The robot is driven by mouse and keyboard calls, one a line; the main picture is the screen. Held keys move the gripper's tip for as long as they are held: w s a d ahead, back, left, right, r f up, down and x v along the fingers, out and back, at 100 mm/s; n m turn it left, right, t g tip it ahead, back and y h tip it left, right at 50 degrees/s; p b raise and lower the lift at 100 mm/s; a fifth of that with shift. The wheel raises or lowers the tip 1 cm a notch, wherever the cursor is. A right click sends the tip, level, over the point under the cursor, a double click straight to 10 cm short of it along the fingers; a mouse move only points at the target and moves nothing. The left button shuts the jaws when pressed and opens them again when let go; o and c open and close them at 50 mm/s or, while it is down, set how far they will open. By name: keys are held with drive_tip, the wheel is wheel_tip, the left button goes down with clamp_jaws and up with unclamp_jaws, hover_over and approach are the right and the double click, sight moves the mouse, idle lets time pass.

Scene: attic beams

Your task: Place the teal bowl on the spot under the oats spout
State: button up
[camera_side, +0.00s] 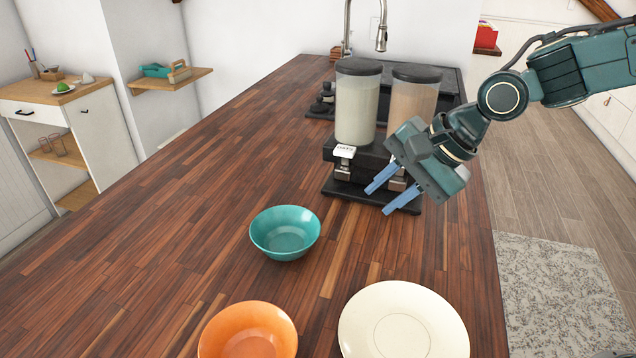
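The teal bowl (285,233) stands upright and looks empty on the wooden counter, left of the middle of the side view. The dispenser has two clear canisters with dark lids. The left canister (356,108) holds pale contents, and a small white label (345,151) with lettering too small to read surely sits above its spout (342,170). The spot under that spout is on the black base (345,190), which looks bare there. My gripper (388,198) is open and empty, in front of the right canister and up and to the right of the teal bowl.
An orange bowl (248,335) and a cream plate (402,325) lie at the near edge of the view. The right canister (411,97) holds tan contents, and its spout is partly hidden by my gripper. A tap (381,38) stands behind. The counter's left side is clear.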

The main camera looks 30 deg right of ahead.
drive_tip(key=s+d+r+n+h, duration=0.2)
drive_tip(key=s+d+n, duration=0.4)
drive_tip(key=s+d, duration=0.3)
drive_tip(key=s+d+r+n+h, duration=0.2)
drive_tip(key=s+d+n, duration=0.4)
drive_tip(key=s+d, duration=0.4)
drive_tip(key=shift+s+r+h, duration=0.3)
drive_tip(key=shift+s+r, duration=0.1)
drive_tip(key=shift+s, duration=0.45)
drive_tip(key=shift+o, duration=0.4)
drive_tip(key=shift+s+f+n, duration=0.1)
drive_tip(key=shift+s+n, duration=0.2)
drive_tip(key=shift+n, duration=0.1)
drive_tip(key=w+a+m+y, duration=0.2)
drive_tip(key=w+a+m, duration=0.6)
drive_tip(key=w, duration=0.5)
drive_tip(key=shift+w+a+f+m+y, duration=0.55)
drive_tip(key=shift+w+a+f+m, duration=0.65)
drive_tip(key=shift+w+a+f, duration=1.6)
drive_tip(key=shift+w+a+f+m+y, duration=0.6)
drive_tip(key=shift+w+a+f+m, duration=0.9)
drive_tip(key=shift+a, duration=2.3)
drive_tip(key=shift+w+a+f+m+y, duration=0.55)
drive_tip(key=shift+w+a+f+m, duration=0.35)
drive_tip(key=shift+w+a+f, duration=2.05)
drive_tip(key=shift+s+a+r, duration=0.25)
drive_tip(key=shift+s+a, duration=0.15)
